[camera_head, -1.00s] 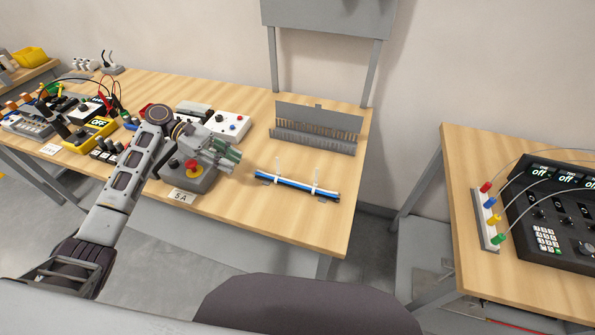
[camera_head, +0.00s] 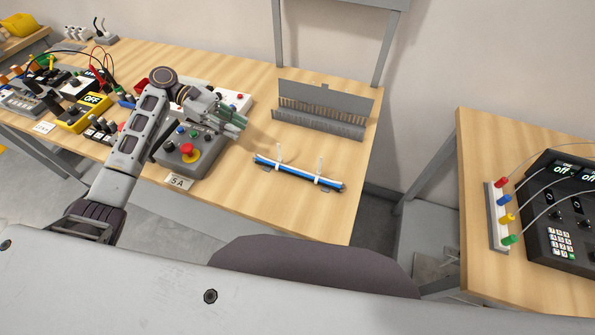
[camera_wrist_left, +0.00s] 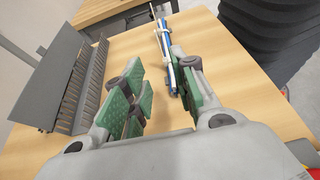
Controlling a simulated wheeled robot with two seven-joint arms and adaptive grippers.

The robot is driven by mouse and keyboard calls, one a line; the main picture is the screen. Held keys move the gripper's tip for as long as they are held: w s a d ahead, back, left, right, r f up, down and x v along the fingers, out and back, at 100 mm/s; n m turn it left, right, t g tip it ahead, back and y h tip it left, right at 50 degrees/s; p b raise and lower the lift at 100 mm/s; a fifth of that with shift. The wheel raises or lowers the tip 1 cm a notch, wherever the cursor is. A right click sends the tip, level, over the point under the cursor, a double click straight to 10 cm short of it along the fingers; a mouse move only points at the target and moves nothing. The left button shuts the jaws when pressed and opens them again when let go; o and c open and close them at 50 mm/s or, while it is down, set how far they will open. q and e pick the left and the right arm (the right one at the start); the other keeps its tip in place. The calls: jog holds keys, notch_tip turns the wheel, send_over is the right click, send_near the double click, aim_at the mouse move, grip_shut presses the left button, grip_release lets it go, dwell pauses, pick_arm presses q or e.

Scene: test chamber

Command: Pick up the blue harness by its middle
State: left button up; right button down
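The blue harness (camera_head: 297,174) is a thin blue and white bundle lying along small holders with upright white posts, near the front right of the wooden table. My left gripper (camera_head: 238,115) is left of and behind the harness, above the table, and apart from it. In the left wrist view its green-padded fingers (camera_wrist_left: 158,92) are spread with nothing between them. There the harness (camera_wrist_left: 167,58) lies beyond the fingers, partly hidden by the right-hand finger. My right gripper is in neither view.
A grey comb-like rack (camera_head: 322,110) stands behind the harness. A control box with a red button (camera_head: 188,153) sits below my left arm. Meters and cables crowd the table's left. A second table (camera_head: 480,257) with a black power unit (camera_head: 560,215) stands right, across a gap.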

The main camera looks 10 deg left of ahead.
pick_arm(q)
jog(key=x, duration=0.7)
jog(key=shift+d+p, duration=0.3)
jog(key=shift+p, duration=0.1)
jog(key=shift+s+d+f, duration=0.15)
jog(key=shift+d+f, duration=0.1)
jog(key=shift+d, duration=0.2)
jog(key=x, duration=0.2)
jog(key=r+p+x, duration=0.1)
jog(key=x, duration=0.1)
jog(key=shift+s+d+f, duration=0.1)
jog(key=shift+d, duration=0.15)
jog(key=shift+s+d+f, duration=0.1)
jog(key=shift+d+f, duration=0.1)
jog(key=shift+d, duration=0.2)
